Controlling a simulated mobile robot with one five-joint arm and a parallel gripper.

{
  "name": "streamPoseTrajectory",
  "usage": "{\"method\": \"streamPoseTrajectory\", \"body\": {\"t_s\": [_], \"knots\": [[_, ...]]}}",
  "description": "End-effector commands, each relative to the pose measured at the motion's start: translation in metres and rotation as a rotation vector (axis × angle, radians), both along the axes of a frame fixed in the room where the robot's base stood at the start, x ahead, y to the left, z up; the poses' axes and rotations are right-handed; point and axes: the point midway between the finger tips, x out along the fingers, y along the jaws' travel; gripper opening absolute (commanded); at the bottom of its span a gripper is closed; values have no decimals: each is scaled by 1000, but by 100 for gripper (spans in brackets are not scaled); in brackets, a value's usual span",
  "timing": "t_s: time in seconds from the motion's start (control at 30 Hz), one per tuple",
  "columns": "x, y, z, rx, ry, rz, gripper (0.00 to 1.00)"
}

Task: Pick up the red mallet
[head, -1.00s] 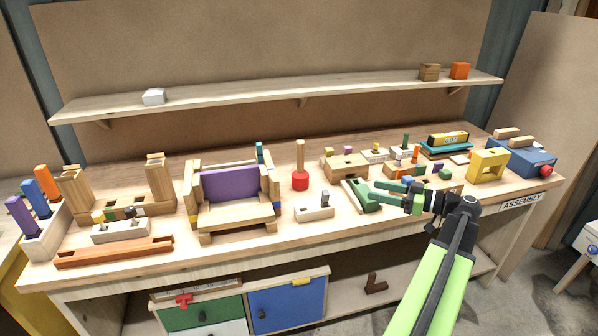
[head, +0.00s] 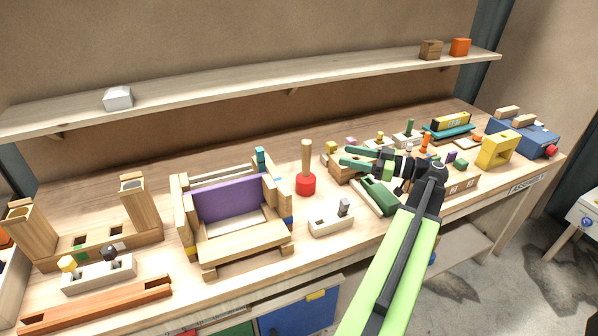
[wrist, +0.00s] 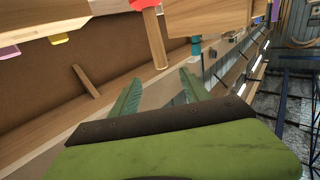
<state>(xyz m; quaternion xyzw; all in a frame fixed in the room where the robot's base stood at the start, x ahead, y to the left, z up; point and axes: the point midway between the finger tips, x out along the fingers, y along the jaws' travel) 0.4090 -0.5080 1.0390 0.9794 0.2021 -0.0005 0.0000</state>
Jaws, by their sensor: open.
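The red mallet (head: 305,184) stands on its red head on the workbench, its wooden handle pointing up. It is right of the purple-backed toy chair and behind a small grey block. In the wrist view the mallet (wrist: 155,38) shows near the top, turned over, with its red head at the picture's upper edge. My gripper (head: 342,156) is to the right of the mallet at about the handle's height in the head view, fingers pointing left towards it. Its green fingers are apart and empty, also in the wrist view (wrist: 160,78). They do not touch the mallet.
The toy chair (head: 228,200) stands close left of the mallet. The grey block (head: 331,222) with a dark peg lies in front. A green block (head: 380,197) and several small toys crowd the bench below and right of my gripper. A shelf (head: 230,92) runs behind.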

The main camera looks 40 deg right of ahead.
Motion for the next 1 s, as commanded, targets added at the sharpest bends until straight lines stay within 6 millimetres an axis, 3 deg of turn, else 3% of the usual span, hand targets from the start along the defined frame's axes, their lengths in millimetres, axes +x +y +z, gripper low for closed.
{"method": "streamPoseTrajectory", "body": {"t_s": [0.17,0.53,0.87,1.0], "knots": [[15,8,0,0,0,0,54],[95,40,0,0,0,-3,54],[112,47,0,0,0,-5,54],[128,54,2,0,0,-4,54]]}}
